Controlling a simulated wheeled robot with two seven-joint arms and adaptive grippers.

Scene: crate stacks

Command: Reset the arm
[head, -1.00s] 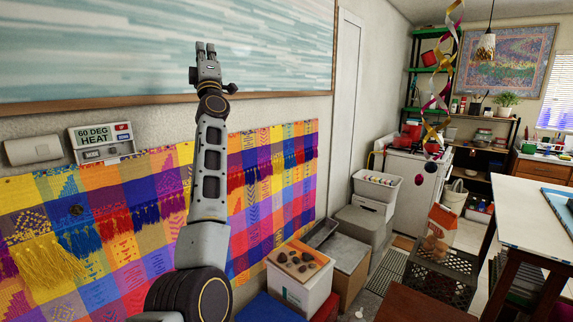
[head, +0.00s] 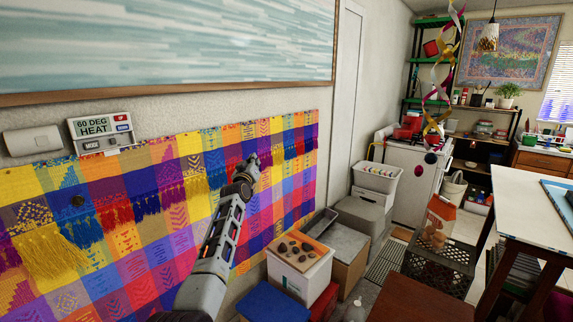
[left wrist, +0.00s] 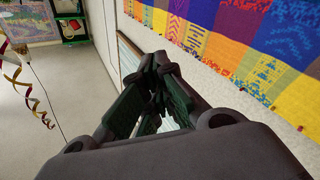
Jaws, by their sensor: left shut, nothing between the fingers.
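My left gripper (head: 252,160) is at the end of my left arm in the head view, in front of the colourful woven cloth on the wall. It is small and seen end-on there. In the left wrist view my left gripper (left wrist: 160,65) shows its dark fingers drawn together, shut and holding nothing. My right gripper is in neither view.
The woven cloth (head: 130,240) covers the wall at left, below a framed picture (head: 160,45). Crates and boxes stand on the floor, including a white box (head: 290,285) with dark stones on top and a black crate (head: 440,270). A white table (head: 535,222) is at right.

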